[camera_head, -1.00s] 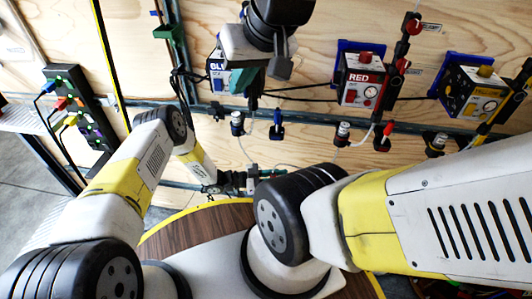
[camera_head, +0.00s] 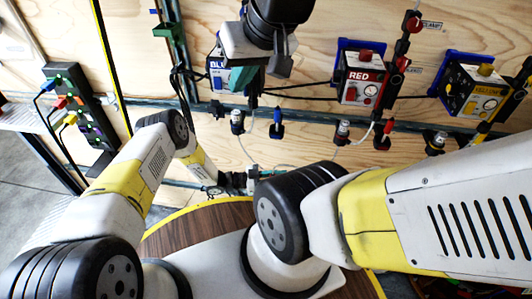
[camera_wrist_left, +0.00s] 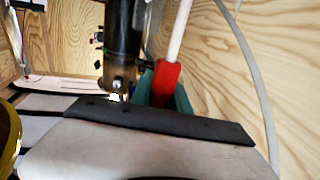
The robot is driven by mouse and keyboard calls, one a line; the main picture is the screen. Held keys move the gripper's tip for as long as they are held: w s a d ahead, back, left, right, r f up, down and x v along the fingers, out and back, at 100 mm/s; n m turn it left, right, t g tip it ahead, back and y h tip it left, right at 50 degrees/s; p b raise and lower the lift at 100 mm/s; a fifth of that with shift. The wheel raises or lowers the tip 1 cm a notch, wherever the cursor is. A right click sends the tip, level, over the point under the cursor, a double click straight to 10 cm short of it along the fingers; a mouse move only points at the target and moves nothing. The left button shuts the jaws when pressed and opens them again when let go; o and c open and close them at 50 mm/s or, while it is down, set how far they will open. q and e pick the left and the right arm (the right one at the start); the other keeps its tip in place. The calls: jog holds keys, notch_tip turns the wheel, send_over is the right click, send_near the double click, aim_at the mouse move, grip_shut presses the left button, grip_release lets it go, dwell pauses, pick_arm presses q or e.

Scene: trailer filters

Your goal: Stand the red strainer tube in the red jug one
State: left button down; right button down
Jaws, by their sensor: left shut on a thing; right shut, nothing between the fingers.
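My left gripper (camera_head: 238,182) is low at the wall, left of centre in the head view, small and partly hidden by dark parts. In the left wrist view its green fingers (camera_wrist_left: 183,98) are shut on a red piece (camera_wrist_left: 164,82) with a white tube rising from it, which looks like the red strainer tube. My right gripper (camera_head: 264,72) is at top centre in the head view, shut and empty, in front of the blue unit. I cannot pick out the red jug in these views.
The red unit (camera_head: 362,82) and yellow unit (camera_head: 477,90) hang on the wooden wall. Small clear-topped fittings (camera_head: 342,132) and hoses sit along the rail below. A dark cylinder (camera_wrist_left: 122,40) is close beside the held piece. A power strip (camera_head: 80,107) hangs at left.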

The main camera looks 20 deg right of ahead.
pick_arm(q)
jog(key=shift+f, duration=0.15)
jog(key=c, duration=1.2)
grip_release()
jog(key=shift+o, duration=0.2)
jog(key=shift+a, duration=0.1)
jog(key=v, duration=0.7)
jog(key=shift+a, duration=0.3)
